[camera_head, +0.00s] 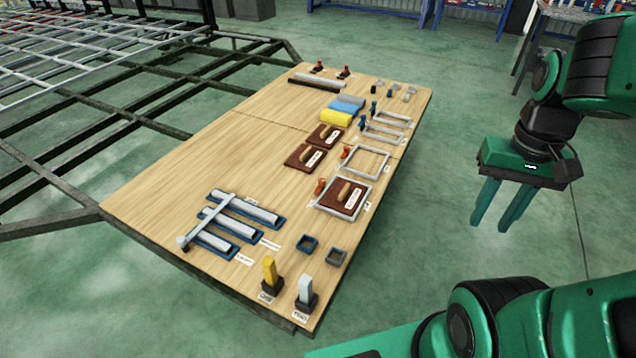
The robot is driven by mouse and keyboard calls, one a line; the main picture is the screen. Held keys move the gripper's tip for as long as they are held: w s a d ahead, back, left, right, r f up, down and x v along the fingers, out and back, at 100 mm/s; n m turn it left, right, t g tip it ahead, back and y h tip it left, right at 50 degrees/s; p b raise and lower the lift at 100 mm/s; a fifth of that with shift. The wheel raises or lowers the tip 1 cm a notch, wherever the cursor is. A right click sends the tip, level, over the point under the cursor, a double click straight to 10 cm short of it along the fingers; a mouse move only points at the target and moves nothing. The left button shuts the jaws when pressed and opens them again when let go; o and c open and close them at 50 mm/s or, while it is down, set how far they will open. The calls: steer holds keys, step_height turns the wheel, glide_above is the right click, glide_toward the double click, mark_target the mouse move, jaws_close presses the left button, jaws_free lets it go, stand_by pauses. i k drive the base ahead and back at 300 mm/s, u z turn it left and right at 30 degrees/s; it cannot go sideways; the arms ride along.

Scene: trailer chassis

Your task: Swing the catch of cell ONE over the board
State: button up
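A brown board (351,201) with a wooden grip and a white label lies in the nearest grey square cell frame (326,209). A red catch (320,186) stands at that frame's left corner, beside the board and not visibly across it. A second, empty square frame (385,158) lies behind, with another red catch (345,152) at its left. The cell labels are too small to read, so I cannot tell which is ONE. My gripper (491,225) hangs right of the table, away from the frames, its fingers apart and empty.
Two more brown boards (304,157) (325,136) lie left of the frames. Blue-based bars with a grey crossbar (207,222), yellow (269,270) and white (305,289) upright blocks stand near the front. Coloured rolls (337,118) and narrow frames lie farther back. The wooden tabletop's (190,175) left side is clear.

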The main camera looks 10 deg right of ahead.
mark_target(321, 182)
steer(key=u, duration=2.45)
steer(key=k, duration=1.05)
steer(key=z, duration=2.05)
steer(key=i, duration=1)
